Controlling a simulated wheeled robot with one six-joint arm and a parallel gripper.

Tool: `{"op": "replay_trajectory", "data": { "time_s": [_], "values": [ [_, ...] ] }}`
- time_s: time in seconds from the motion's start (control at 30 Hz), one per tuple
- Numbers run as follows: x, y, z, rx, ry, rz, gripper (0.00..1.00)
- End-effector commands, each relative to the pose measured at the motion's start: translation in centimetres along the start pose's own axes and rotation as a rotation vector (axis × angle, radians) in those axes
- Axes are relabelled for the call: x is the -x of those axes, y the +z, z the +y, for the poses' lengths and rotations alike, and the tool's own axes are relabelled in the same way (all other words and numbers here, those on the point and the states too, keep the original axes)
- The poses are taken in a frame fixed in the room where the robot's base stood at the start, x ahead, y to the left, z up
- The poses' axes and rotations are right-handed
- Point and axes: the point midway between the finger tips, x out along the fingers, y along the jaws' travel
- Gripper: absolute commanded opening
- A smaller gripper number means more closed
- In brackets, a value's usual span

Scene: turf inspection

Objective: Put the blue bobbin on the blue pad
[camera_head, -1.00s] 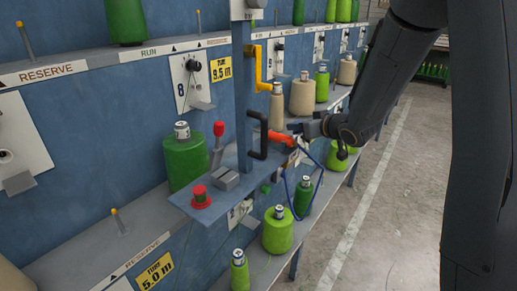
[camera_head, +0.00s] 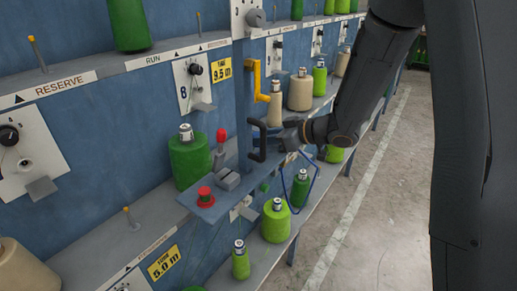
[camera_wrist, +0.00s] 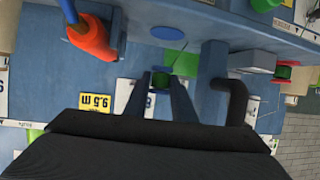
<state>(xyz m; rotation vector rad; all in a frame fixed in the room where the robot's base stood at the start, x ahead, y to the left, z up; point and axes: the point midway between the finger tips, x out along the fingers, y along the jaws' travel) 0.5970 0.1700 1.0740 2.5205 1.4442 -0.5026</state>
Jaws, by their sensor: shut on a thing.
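My gripper (camera_head: 283,138) is beside a black loop handle over the projecting blue-grey shelf. In the wrist view my gripper (camera_wrist: 159,78) is shut on a small dark thing (camera_wrist: 160,81) with a greenish tint. It is too small to name surely. A flat blue disc, the blue pad (camera_wrist: 168,33), lies on the shelf beyond the fingertips, apart from them. In the head view the pad does not show. I see no clearly blue bobbin in either view.
The black handle (camera_wrist: 232,98) stands close to the right finger. A red button (camera_head: 205,196), a switch box (camera_head: 227,180) and a green bobbin (camera_head: 189,163) are to the left. Floor at right is clear.

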Motion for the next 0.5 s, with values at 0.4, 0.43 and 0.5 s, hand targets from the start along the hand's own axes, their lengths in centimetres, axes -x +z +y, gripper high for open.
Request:
{"op": "replay_trajectory", "data": {
  "time_s": [0.4, 0.43, 0.5],
  "values": [
    [-1.5, 3.8, -0.1, -0.001, -0.001, -0.001, 0.02],
    [-1.6, 3.9, 0.0, 0.0, 0.0, 0.0, 0.02],
    [-1.6, 4.0, 0.0, 0.001, 0.001, 0.0, 0.02]
  ]
}}
